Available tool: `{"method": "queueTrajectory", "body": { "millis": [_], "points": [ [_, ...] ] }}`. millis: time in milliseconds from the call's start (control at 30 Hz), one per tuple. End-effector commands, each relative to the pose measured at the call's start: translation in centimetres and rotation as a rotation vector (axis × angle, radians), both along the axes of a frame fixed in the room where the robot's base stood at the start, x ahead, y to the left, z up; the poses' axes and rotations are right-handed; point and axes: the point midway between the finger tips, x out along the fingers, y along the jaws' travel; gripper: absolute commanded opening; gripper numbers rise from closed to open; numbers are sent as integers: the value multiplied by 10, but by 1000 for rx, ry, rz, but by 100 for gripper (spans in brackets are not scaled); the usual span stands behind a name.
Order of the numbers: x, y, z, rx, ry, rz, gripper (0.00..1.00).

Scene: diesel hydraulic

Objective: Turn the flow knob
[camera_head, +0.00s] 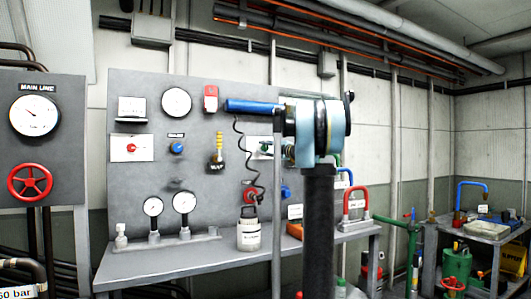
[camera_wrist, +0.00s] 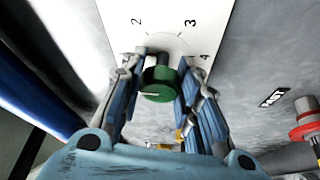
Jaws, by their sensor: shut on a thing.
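The green flow knob (camera_wrist: 159,87) has a pale line across its face and sits in front of a white dial plate (camera_wrist: 163,22) with numbers, among them 2, 3 and 4. My gripper (camera_wrist: 161,66) is around the knob, with one blue finger against each side of it. The fingers are closed on the knob. In the head view my arm stands in front of the panel, and my fingers and the knob cannot be clearly made out there.
The grey panel (camera_head: 126,88) carries gauges, a red switch and other knobs. A bench (camera_head: 120,274) below holds two gauges and a grey canister (camera_head: 248,234). A red part (camera_wrist: 305,131) juts out at the right of the wrist view. A red handwheel (camera_head: 30,182) is far left.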

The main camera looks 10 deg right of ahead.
Motion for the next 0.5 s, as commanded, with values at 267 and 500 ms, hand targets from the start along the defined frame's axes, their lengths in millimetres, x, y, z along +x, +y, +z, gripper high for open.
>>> {"method": "queueTrajectory", "body": {
  "millis": [267,500],
  "points": [
    [-1,1,-2,-55,-16,2,6],
    [-1,2,-3,-61,-17,4,6]
  ]
}}
